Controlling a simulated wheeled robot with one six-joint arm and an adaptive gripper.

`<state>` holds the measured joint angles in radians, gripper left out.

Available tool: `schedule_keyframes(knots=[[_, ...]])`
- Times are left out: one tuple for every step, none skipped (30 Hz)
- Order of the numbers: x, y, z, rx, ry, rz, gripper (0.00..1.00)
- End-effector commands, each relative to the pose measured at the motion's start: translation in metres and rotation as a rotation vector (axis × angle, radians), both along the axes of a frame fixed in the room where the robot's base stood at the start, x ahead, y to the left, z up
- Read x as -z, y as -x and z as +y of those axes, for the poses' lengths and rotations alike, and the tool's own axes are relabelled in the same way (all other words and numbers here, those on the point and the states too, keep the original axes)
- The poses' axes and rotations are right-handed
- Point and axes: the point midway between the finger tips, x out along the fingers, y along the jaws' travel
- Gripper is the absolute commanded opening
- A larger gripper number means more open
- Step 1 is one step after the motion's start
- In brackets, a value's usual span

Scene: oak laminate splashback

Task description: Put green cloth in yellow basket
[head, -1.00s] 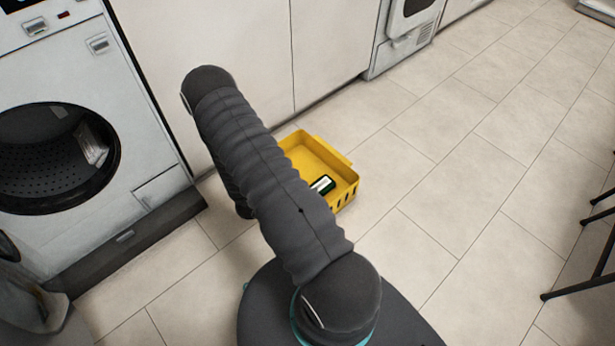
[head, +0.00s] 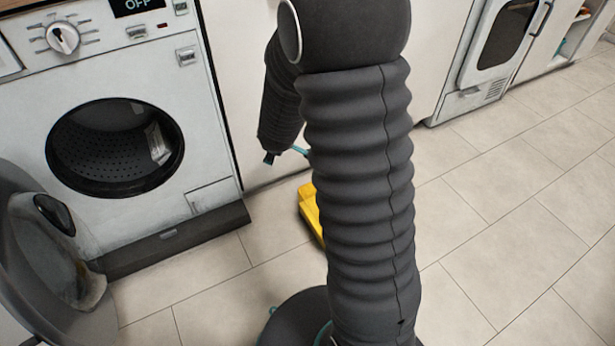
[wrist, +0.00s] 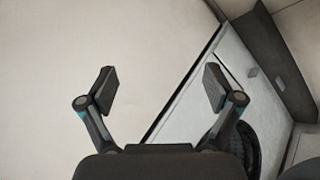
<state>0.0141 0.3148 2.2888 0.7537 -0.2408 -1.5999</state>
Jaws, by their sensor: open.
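The yellow basket (head: 309,208) stands on the floor in the head view. Most of it, and its inside, is hidden behind my arm. I see no green cloth in either current view. My gripper (wrist: 157,88) is open in the wrist view, its two fingers wide apart with nothing between them. In the head view only a small part of the gripper shows beside my arm, above the basket's level and in front of the white cabinet front.
A washing machine (head: 115,60) stands at left with its round door (head: 45,250) swung open. A pale shape shows inside its drum, too unclear to name. White cabinet fronts (head: 235,60) and another appliance (head: 490,60) line the back. The tiled floor (head: 500,220) at right is clear.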

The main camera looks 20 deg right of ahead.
Motion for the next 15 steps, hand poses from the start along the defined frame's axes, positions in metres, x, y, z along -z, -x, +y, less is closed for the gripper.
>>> schedule_keyframes(knots=[[-0.022, 0.005, 0.009, 0.003, -0.057, -0.021, 0.91], [-0.032, 0.009, 0.015, 0.007, -0.094, -0.026, 0.91], [-0.046, 0.016, 0.022, 0.013, -0.14, -0.031, 0.91], [-0.056, 0.021, 0.027, 0.017, -0.173, -0.033, 0.91], [-0.065, 0.027, 0.032, 0.023, -0.206, -0.033, 0.91], [-0.078, 0.036, 0.038, 0.031, -0.248, -0.032, 0.91], [-0.087, 0.043, 0.043, 0.038, -0.278, -0.029, 0.91], [-0.095, 0.05, 0.047, 0.045, -0.306, -0.025, 0.91], [-0.106, 0.061, 0.051, 0.056, -0.341, -0.018, 0.91], [-0.114, 0.069, 0.055, 0.066, -0.367, -0.012, 0.91], [-0.121, 0.078, 0.058, 0.077, -0.391, -0.005, 0.91], [-0.13, 0.09, 0.061, 0.091, -0.42, 0.006, 0.91], [-0.137, 0.099, 0.064, 0.104, -0.44, 0.014, 0.91], [-0.143, 0.109, 0.065, 0.118, -0.46, 0.023, 0.91], [-0.151, 0.122, 0.067, 0.138, -0.484, 0.034, 0.91]])
